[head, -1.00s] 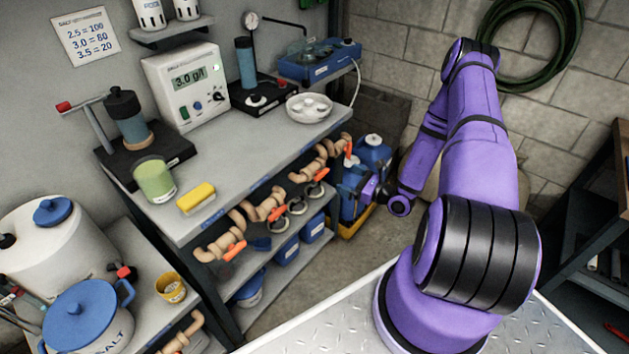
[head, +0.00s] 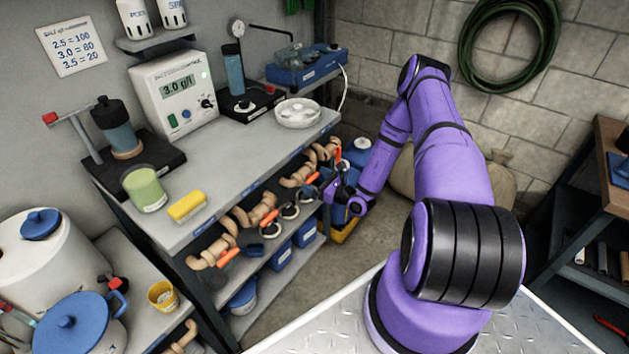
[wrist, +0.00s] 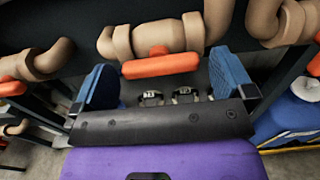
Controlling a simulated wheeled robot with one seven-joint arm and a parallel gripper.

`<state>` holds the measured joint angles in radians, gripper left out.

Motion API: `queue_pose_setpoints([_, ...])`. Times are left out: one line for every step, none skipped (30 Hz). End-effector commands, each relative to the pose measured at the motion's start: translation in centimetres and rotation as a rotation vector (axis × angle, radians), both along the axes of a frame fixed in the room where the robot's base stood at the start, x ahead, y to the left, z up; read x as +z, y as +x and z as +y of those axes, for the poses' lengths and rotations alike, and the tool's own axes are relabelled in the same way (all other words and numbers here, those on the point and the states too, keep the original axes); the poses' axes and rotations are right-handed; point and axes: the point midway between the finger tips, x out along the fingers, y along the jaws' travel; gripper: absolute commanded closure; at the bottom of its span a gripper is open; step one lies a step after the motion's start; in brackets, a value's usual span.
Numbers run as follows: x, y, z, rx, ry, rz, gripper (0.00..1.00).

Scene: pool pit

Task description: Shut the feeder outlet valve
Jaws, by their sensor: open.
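A row of tan pipe valves with orange levers runs under the bench's front edge in the head view; their labels are unreadable, so I cannot tell which is the feeder outlet. My gripper (head: 326,188) is at the right part of this row. In the wrist view my gripper (wrist: 166,78) is open, its blue fingertips spread apart on either side of one valve's orange lever (wrist: 160,66). This lever lies crosswise, roughly along its tan pipe (wrist: 155,38). No grip on it shows. In the head view my arm and gripper partly hide this valve.
Other orange levers show at the wrist view's left (wrist: 12,88) and right (wrist: 314,66) edges. Blue bins (head: 281,257) stand on the lower shelf. A blue jug (head: 358,152) in a yellow tray (head: 345,232) stands beyond the bench. Floor is clear in front of the shelf.

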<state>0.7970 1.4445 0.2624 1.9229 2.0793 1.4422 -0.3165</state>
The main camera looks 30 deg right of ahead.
Motion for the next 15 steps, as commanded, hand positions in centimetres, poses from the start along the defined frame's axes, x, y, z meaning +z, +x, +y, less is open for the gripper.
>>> queue_pose_setpoints([0.00,0.35,0.12,0.000,0.000,0.000,0.00])
queue_pose_setpoints([0.00,0.49,0.17,-0.001,0.000,0.000,0.00])
queue_pose_setpoints([0.01,0.63,0.22,-0.001,0.001,0.000,0.00])
queue_pose_setpoints([0.01,0.70,0.26,-0.001,0.001,0.000,0.00])
queue_pose_setpoints([0.01,0.76,0.28,-0.001,0.001,0.000,0.00])
queue_pose_setpoints([0.01,0.81,0.29,-0.001,0.001,0.000,0.00])
queue_pose_setpoints([0.02,0.82,0.31,-0.001,0.001,0.000,0.00])
queue_pose_setpoints([0.02,0.82,0.31,-0.001,0.001,0.000,0.00])
queue_pose_setpoints([0.02,0.82,0.31,-0.001,0.001,0.000,0.00])
queue_pose_setpoints([0.02,0.81,0.31,-0.001,0.001,0.000,0.00])
queue_pose_setpoints([0.02,0.81,0.31,-0.001,0.001,0.000,0.00])
queue_pose_setpoints([0.02,0.81,0.31,-0.001,0.001,0.000,0.00])
queue_pose_setpoints([0.02,0.80,0.30,-0.001,0.001,0.000,0.05])
queue_pose_setpoints([0.02,0.80,0.30,-0.001,0.001,0.000,0.11])
queue_pose_setpoints([0.02,0.80,0.30,-0.001,0.001,0.000,0.21])
